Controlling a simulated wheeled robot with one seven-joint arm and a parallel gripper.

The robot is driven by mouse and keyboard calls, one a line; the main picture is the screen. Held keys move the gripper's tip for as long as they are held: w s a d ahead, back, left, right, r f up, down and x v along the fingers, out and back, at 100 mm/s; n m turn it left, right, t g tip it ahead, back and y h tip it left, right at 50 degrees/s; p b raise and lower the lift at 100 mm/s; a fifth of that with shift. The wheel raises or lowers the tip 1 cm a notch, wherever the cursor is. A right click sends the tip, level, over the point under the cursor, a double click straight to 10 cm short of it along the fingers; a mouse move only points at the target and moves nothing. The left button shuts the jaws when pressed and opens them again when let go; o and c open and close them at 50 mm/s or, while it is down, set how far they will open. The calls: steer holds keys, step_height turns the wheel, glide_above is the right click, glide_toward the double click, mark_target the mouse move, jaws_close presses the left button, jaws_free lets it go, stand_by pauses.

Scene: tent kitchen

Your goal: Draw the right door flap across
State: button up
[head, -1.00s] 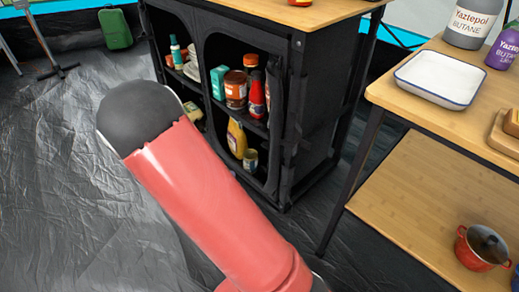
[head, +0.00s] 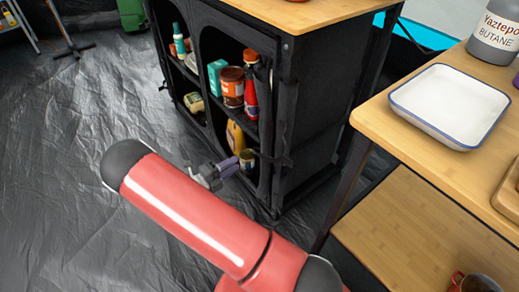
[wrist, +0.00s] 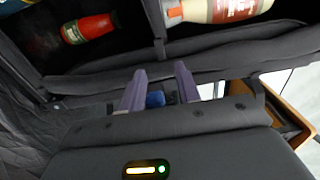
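The black fabric cupboard (head: 312,125) stands in the middle of the head view. Its right compartment is uncovered, with jars and bottles in sight. The right door flap (head: 264,125) appears as a narrow dark bundle along the right edge of that opening; its exact outline is hard to tell from the frame. My gripper (head: 238,163) is in front of the lower right compartment, partly hidden by my arm. In the wrist view my gripper (wrist: 162,82) has its two purple fingers apart. Dark fabric edges cross beyond the fingertips; I cannot tell whether they touch.
A red-capped bottle (head: 250,97) and a yellow bottle (head: 235,136) stand inside the right compartment. A wooden table (head: 385,125) with a white tray (head: 448,106) is close on the right. The grey floor sheet (head: 90,110) is clear on the left.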

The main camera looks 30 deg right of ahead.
steer(key=w+d, duration=0.1)
steer(key=d, duration=0.6)
steer(key=shift+w+d, duration=0.2)
steer(key=shift+d, duration=0.05)
steer(key=shift+c, duration=0.3)
jaws_close()
